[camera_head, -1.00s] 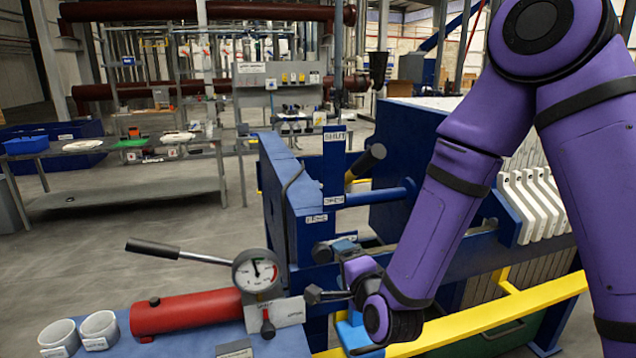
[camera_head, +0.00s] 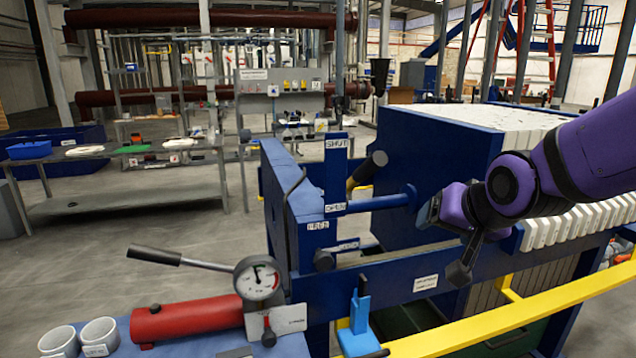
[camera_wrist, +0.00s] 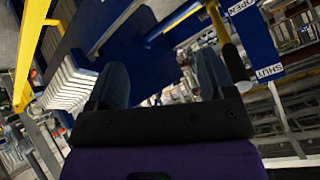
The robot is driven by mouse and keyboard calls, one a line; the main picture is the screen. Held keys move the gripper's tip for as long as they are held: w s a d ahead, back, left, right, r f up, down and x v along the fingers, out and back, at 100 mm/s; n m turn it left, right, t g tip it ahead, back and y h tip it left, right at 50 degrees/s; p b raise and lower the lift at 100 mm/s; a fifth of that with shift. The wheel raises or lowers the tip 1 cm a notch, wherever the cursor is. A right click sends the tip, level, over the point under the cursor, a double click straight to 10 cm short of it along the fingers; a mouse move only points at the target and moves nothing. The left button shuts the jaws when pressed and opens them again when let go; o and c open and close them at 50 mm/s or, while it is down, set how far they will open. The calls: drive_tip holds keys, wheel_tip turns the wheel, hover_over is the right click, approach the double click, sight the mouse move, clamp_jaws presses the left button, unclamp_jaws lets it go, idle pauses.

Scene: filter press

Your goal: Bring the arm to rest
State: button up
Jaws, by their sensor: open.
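My gripper (camera_head: 428,211) is in front of the blue press plate, to the right of the SHUT/OPEN post, with my purple arm reaching in from the right edge. In the wrist view my gripper (camera_wrist: 160,82) shows two grey-blue fingers spread apart, with nothing between them. It seems apart from the press, though the head view does not show the depth clearly. The blue filter press (camera_head: 440,150) stands behind it, with white plates (camera_head: 580,222) partly hidden by my arm.
A hand pump with a red cylinder (camera_head: 190,320), a gauge (camera_head: 257,278) and a long lever (camera_head: 153,256) stands at the lower left, beside two white cups (camera_head: 100,337). A blue upright handle (camera_head: 358,315) and a yellow rail (camera_head: 480,325) are below my gripper. Open floor (camera_head: 140,215) lies left.

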drive_tip(key=s+d+r+n+g, duration=0.1)
drive_tip(key=s+d, duration=0.3)
drive_tip(key=s, duration=0.4)
drive_tip(key=s+d+r+n+g+h, duration=0.1)
drive_tip(key=s+d+r, duration=0.3)
drive_tip(key=s, duration=0.5)
drive_tip(key=shift+s+d+r+n+g+h, duration=0.35)
drive_tip(key=shift+d+n+g, duration=0.2)
drive_tip(key=shift+g, duration=0.35)
